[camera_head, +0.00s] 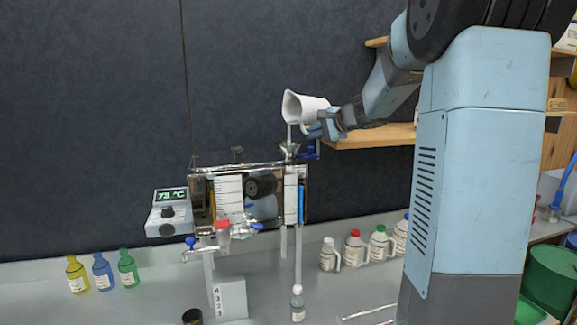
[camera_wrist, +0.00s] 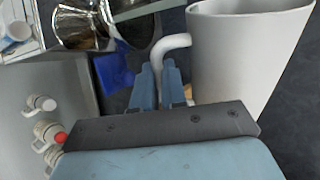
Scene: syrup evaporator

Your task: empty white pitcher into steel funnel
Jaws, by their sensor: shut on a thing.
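The white pitcher (camera_head: 305,107) is tilted well over on its side, its mouth toward the left, above the steel funnel (camera_head: 289,149). A thin pale stream (camera_head: 289,132) shows between the pitcher's mouth and the funnel. My gripper (camera_head: 318,128) is at the pitcher's right side, shut on its handle. In the wrist view my gripper's fingers (camera_wrist: 158,85) close around the curved handle of the pitcher (camera_wrist: 240,60). The inside of the pitcher is mostly hidden, so how much it holds cannot be seen. A shiny steel funnel (camera_wrist: 75,25) shows at the upper left of the wrist view.
The evaporator frame (camera_head: 245,168) with glass columns and valves stands below the funnel. A temperature display (camera_head: 170,196) reads about 79 °C. Colored bottles (camera_head: 102,271) stand at left, several capped white jugs (camera_head: 354,249) at right. A shelf (camera_head: 372,136) lies behind my arm.

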